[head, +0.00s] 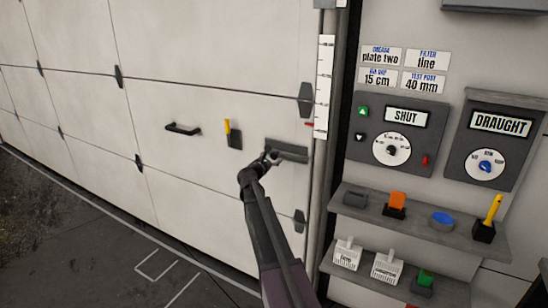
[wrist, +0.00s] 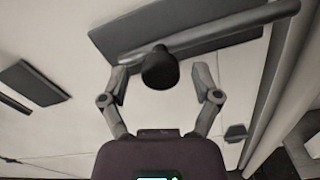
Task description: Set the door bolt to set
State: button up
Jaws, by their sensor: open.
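The door bolt (head: 291,147) is a grey plate with a bar on the right part of the white sectional door (head: 215,90). In the wrist view the bolt plate (wrist: 180,22) runs across the top, with a pale grey bar along it. A dark round knob (wrist: 160,70) stands out from it toward me. My gripper (head: 268,157) is at the left end of the bolt. In the wrist view my gripper (wrist: 161,80) is open, one finger on each side of the knob, with gaps visible between. The setting of the bolt cannot be read.
A black pull handle (head: 182,129) and a yellow-handled lever on a dark plate (head: 234,140) are left of the bolt. A vertical post with a white scale (head: 324,85) stands right. Beyond are the SHUT panel (head: 400,135), the DRAUGHT panel (head: 493,140) and shelves (head: 420,220) with small items.

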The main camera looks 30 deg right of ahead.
aim_at(290, 156)
jog(key=shift+w+d, duration=0.3)
jog(key=shift+d, duration=0.25)
grip_shut()
jog(key=shift+s+d, duration=0.45)
jog(key=shift+s, duration=0.3)
jog(key=shift+s+d, duration=0.5)
jog(key=shift+s, duration=0.3)
jog(key=shift+s+d, duration=0.45)
jog(key=shift+s, duration=0.3)
grip_release()
jog(key=shift+s+d, duration=0.1)
